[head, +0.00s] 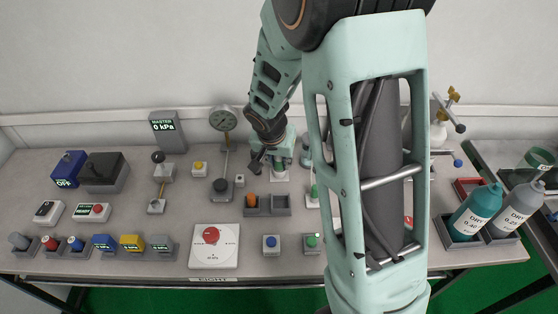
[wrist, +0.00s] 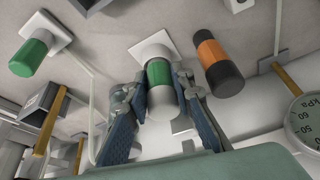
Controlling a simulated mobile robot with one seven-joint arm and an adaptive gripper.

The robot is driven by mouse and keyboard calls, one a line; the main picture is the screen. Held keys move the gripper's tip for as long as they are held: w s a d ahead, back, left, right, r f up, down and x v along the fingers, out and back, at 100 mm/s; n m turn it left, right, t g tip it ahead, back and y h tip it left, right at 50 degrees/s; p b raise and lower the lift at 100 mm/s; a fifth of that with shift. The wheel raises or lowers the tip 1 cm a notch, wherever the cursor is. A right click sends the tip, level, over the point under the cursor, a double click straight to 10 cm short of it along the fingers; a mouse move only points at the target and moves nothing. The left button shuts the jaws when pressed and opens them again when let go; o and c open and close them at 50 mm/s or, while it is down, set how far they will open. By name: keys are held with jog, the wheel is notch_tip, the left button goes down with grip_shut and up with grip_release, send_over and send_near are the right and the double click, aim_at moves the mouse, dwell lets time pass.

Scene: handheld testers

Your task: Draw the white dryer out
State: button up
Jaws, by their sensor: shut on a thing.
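The white dryer (wrist: 163,102) is a short pale cylinder with a green band, between my fingers in the wrist view. Its banded end faces a square white socket plate (wrist: 154,46), which also shows under my gripper in the head view (head: 280,177). My gripper (wrist: 160,100) is shut on the dryer, one finger on each side. In the head view my gripper (head: 277,162) is at the back middle of the bench and mostly hides the dryer. I cannot tell whether the dryer is still seated in the plate.
An orange and black cylinder (wrist: 218,62) stands close beside the dryer; in the head view the orange one (head: 251,199) is in the tray's left compartment. The right compartment (head: 281,205) is empty. A green-capped part (wrist: 28,58) is on the other side. A gauge (head: 223,119) stands behind.

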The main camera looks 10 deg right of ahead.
grip_shut()
jog(key=shift+r, duration=0.1)
jog(key=shift+r+p, duration=2.05)
jog(key=shift+r, duration=0.85)
jog(key=shift+s, duration=0.15)
